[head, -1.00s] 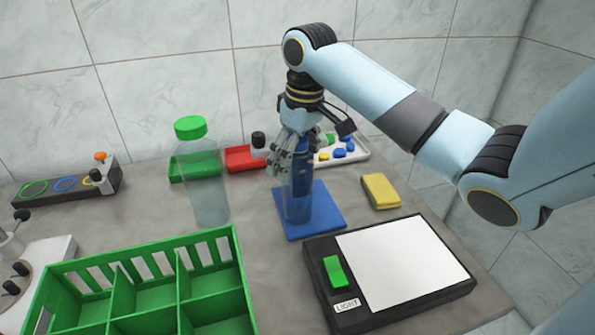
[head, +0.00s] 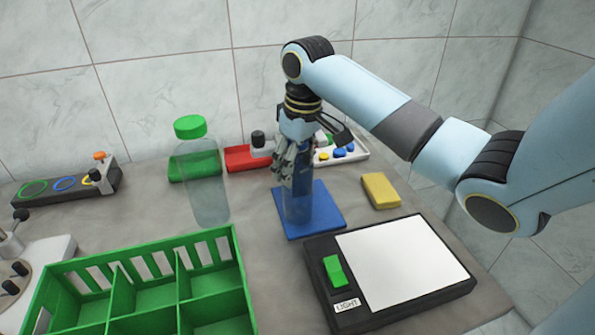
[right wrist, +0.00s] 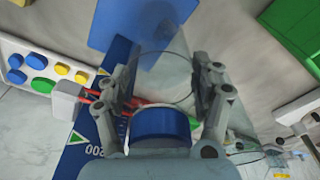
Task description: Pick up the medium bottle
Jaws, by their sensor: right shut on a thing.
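A clear bottle (head: 297,207), which I take for the medium bottle, stands upright on a blue mat (head: 330,212). My right gripper (head: 290,175) comes down over it from above and is shut on its upper part. In the right wrist view the bottle's clear body (right wrist: 165,65) lies between the fingers (right wrist: 168,90), with a blue cap (right wrist: 160,122) close to the palm. The fingers hide much of the bottle's top in the head view. A larger clear bottle (head: 207,185) with a green cap (head: 189,127) stands apart to the left. My left gripper is not in view.
A green divided crate (head: 180,290) fills the front left. A light pad (head: 400,262) lies at the front right, with a yellow block (head: 380,190) behind it. A red tray (head: 247,158) and a button panel (head: 350,152) stand close behind the bottle.

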